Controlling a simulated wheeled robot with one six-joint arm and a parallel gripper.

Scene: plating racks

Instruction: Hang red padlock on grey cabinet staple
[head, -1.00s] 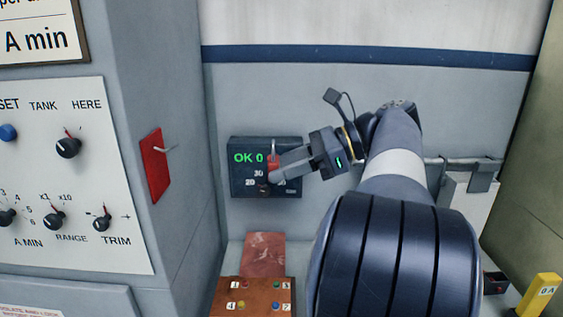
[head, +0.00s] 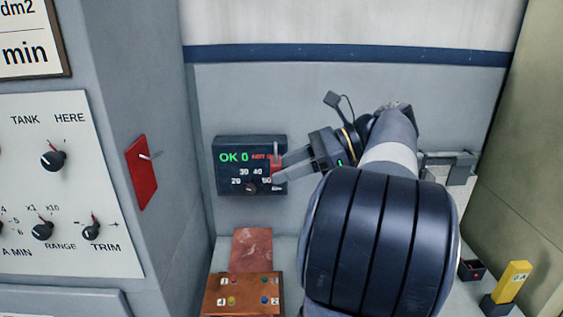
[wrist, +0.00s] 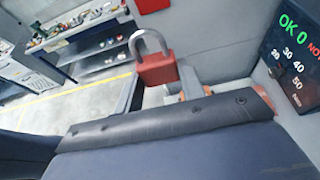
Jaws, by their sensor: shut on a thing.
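The red padlock (head: 276,164) is held at the tips of my gripper (head: 278,173), in front of the dark display box in the head view. In the wrist view the padlock (wrist: 158,70) is upright, with its grey shackle loop on top. My gripper is shut on its body; the fingers mostly hide the lower part. The staple (head: 151,155) is a small metal piece sticking out of a red plate (head: 141,172) on the side of the grey cabinet (head: 115,95). It is left of the padlock, clearly apart from it.
The display box (head: 224,180) with a knob is on the back wall. Below are a reddish slab (head: 251,249) and a brown block with coloured buttons (head: 244,296). A yellow tag (head: 513,282) stands at lower right. Shelves with items (wrist: 85,45) show in the wrist view.

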